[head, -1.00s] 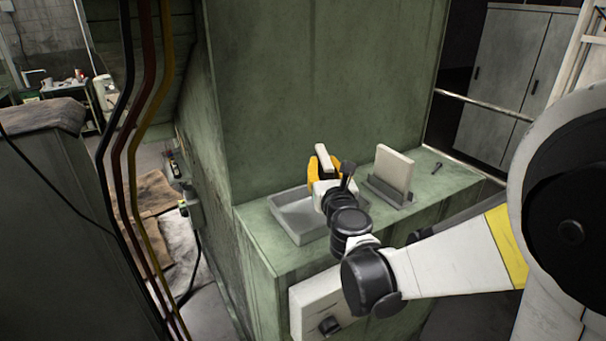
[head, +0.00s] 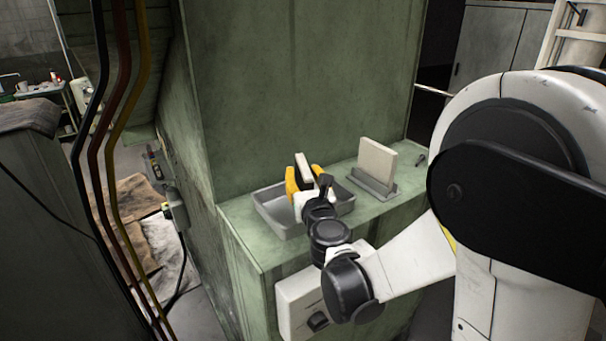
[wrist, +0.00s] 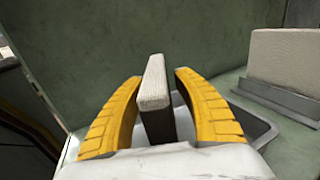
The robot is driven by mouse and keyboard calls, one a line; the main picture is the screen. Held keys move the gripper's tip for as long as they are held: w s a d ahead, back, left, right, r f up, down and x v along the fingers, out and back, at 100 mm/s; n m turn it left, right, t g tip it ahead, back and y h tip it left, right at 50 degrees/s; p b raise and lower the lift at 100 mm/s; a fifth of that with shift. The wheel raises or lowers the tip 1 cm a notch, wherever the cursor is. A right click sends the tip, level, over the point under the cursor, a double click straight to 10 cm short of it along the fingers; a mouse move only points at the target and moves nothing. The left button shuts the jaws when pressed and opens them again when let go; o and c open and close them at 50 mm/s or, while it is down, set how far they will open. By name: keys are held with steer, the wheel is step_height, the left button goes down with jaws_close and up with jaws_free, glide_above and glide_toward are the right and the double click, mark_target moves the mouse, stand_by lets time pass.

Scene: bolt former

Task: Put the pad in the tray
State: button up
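The pad (wrist: 155,88), a thin pale block with a darker shaded side, stands upright between the yellow fingers of my gripper (wrist: 157,80). My gripper appears shut on it, with the pad's upper end sticking out past the fingertips. In the head view the pad (head: 304,163) and my gripper (head: 305,178) are over the shallow grey tray (head: 270,218). The tray's rim also shows behind the right finger in the wrist view (wrist: 262,128). My gripper hides part of the tray's inside, and I cannot tell whether the pad touches its floor.
A second pale block (head: 377,158) stands in a grey holder (head: 372,187) right of the tray; the block also shows in the wrist view (wrist: 284,58). A small bolt (head: 420,160) lies farther right. A green machine wall (head: 305,80) rises behind the ledge (head: 400,195).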

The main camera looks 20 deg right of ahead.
steer(key=shift+r, duration=0.2)
steer(key=s+a+p, duration=0.1)
steer(key=s, duration=1.1)
steer(key=s+a+n+g+y, duration=0.2)
steer(key=s+a+n+y, duration=0.15)
steer(key=n, duration=0.85)
steer(key=s+a+n+g+y, duration=0.25)
steer(key=a+n, duration=0.25)
steer(key=n, duration=0.6)
steer(key=s+d+f+n+g+h, duration=0.4)
steer(key=s+d+f+n+g, duration=0.2)
steer(key=s+d+n, duration=0.3)
steer(key=s+n, duration=0.3)
steer(key=n, duration=0.1)
steer(key=shift+s+d+n+h, duration=0.15)
steer(key=shift+d+n+h, duration=0.2)
steer(key=shift+n+h, duration=0.05)
